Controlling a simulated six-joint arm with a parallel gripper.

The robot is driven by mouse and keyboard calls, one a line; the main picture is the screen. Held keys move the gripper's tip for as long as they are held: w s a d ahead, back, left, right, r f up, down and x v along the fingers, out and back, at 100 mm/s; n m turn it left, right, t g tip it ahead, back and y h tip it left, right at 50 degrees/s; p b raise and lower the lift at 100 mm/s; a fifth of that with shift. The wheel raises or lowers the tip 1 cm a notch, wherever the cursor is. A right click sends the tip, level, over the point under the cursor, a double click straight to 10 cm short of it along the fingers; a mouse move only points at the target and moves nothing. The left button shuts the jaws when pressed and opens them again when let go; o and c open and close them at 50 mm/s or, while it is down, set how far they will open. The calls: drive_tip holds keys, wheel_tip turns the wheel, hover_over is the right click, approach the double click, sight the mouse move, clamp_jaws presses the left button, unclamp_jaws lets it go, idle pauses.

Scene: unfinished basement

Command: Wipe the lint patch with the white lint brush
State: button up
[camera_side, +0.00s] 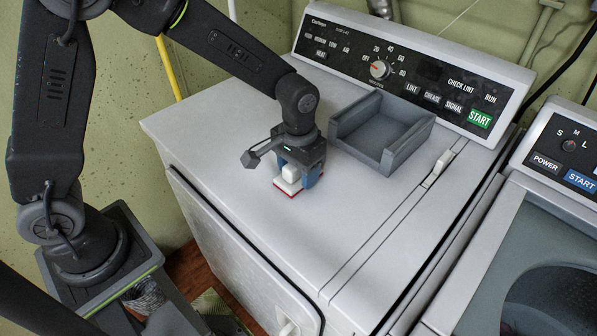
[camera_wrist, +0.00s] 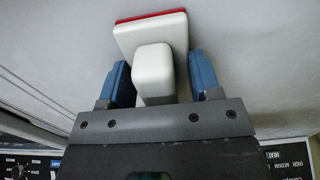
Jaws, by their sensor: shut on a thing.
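The white lint brush (camera_side: 288,184) has a white block handle and a red underside edge. My gripper (camera_side: 299,172) is shut on its handle, with the brush low over the dryer's white top; I cannot tell whether it touches. In the wrist view the brush (camera_wrist: 152,38) sits between the two blue fingers of my gripper (camera_wrist: 157,85), its red edge at the far end. I cannot make out a lint patch in either view; the brush and gripper hide part of the top.
The dryer top (camera_side: 250,225) is clear in front and to the left. A grey open tray (camera_side: 400,150) stands close right of my gripper. The control panel (camera_side: 420,75) rises behind. A lint-slot handle (camera_side: 440,165) is at right. A washer (camera_side: 540,215) stands beside the dryer.

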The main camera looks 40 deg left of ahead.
sight(351, 218)
drive_tip(key=shift+d, duration=6.9)
drive_tip(key=shift+a, duration=7.3)
drive_tip(key=shift+d+r, duration=0.1)
drive_tip(key=shift+r, duration=3.95)
drive_tip(key=shift+d, duration=0.1)
